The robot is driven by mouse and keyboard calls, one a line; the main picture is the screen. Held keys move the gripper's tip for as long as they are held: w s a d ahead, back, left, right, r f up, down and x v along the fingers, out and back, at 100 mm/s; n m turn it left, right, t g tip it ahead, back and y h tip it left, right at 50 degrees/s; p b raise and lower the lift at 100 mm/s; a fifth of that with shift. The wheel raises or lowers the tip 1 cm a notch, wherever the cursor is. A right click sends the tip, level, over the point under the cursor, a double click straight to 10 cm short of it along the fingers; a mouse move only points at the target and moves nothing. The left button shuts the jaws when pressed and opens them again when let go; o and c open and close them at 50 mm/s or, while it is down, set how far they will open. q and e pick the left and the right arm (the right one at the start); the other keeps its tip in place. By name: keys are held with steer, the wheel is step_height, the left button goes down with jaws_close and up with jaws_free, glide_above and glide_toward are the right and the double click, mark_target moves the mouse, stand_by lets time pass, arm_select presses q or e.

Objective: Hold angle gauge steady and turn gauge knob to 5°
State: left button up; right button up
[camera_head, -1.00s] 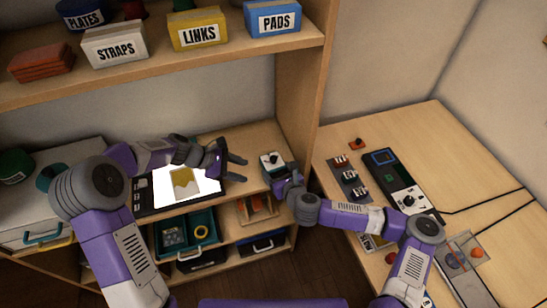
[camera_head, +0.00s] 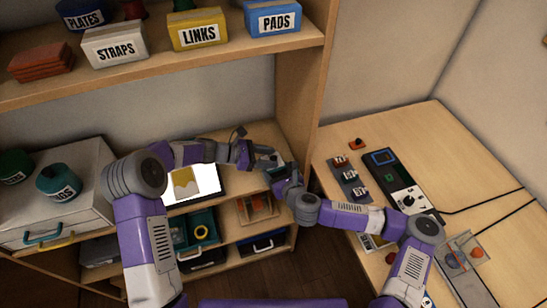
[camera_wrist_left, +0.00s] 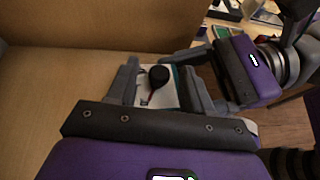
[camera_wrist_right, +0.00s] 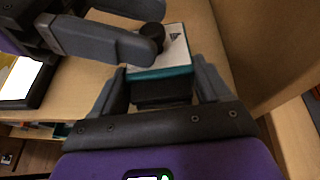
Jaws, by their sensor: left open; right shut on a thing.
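The angle gauge (camera_wrist_right: 175,52) is a small box with a white face and teal edge, on the wooden shelf top. Its round black knob (camera_wrist_right: 152,36) stands up from the face and also shows in the left wrist view (camera_wrist_left: 158,76). My right gripper (camera_wrist_right: 158,70) is shut on the gauge body from the near side. My left gripper (camera_wrist_left: 160,72) is open, its fingers either side of the knob and apart from it. In the head view my left gripper (camera_head: 265,158) largely covers the gauge. The angle reading is too small to tell.
A bright tablet-like screen (camera_head: 205,180) lies left of the gauge. An upright wooden panel (camera_head: 290,110) stands close on the right. Labelled boxes sit on the shelf above. A side table (camera_head: 440,135) holds a dark device (camera_head: 388,170) and switches.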

arm_select(q)
steer(key=shift+x, duration=1.05)
jaws_close()
steer(key=shift+m+g, duration=2.5)
steer(key=shift+g, duration=0.4)
steer(key=shift+w+d+r+m+g+y, duration=0.15)
steer(key=shift+m+g+y, duration=0.25)
steer(key=shift+m+g, duration=0.4)
steer(key=shift+m+g+y, duration=0.3)
steer(key=shift+m+g, duration=0.2)
